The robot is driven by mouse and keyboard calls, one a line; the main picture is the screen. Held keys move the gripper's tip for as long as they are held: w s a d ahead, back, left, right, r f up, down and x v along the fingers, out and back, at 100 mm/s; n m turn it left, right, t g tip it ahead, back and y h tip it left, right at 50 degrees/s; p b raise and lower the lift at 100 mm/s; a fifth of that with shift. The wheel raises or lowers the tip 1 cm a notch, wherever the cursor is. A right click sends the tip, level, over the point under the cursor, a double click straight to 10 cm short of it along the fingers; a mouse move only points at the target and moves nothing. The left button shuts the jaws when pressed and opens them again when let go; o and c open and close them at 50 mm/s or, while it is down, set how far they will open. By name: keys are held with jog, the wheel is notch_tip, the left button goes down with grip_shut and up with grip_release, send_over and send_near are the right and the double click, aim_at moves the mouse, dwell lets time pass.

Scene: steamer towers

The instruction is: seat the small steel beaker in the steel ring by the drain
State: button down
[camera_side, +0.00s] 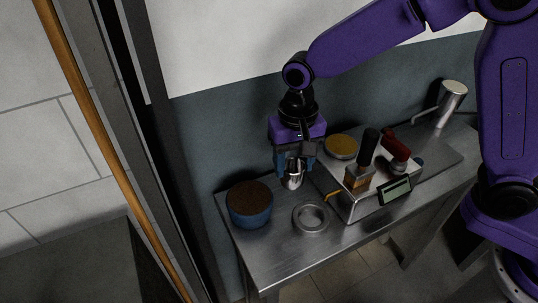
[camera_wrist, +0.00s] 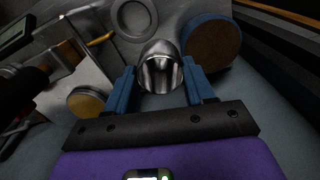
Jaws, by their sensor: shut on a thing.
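The small steel beaker (camera_side: 293,182) is held between the blue fingers of my gripper (camera_side: 293,172), above the table's back part. In the wrist view the beaker (camera_wrist: 160,68) shows its open mouth between the two fingertips of my gripper (camera_wrist: 160,78). The steel ring (camera_side: 310,218) lies on the steel table in front of the beaker and a little to its right, and looks empty. The ring also shows at the top of the wrist view (camera_wrist: 134,16). The beaker is apart from the ring. I cannot make out the drain.
A blue tub with a brown top (camera_side: 249,204) stands left of the ring. A steel machine (camera_side: 350,205) with a dark-handled tool (camera_side: 364,160), a red-handled tool (camera_side: 396,150) and a display (camera_side: 394,191) stands to the right. The table's front edge is clear.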

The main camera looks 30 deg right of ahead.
aim_at(308, 205)
jog(key=shift+n, duration=0.9)
jog(key=s+d, duration=0.1)
jog(key=s, duration=0.1)
jog(key=s+d, duration=0.2)
jog(key=shift+s+d+f, duration=0.1)
jog(key=shift+d, duration=0.05)
jog(key=shift+f, duration=2.45)
jog(key=shift+f, duration=0.1)
jog(key=shift+f, duration=1.6)
jog(key=shift+f, duration=1.4)
jog(key=shift+c, duration=1.6)
grip_release()
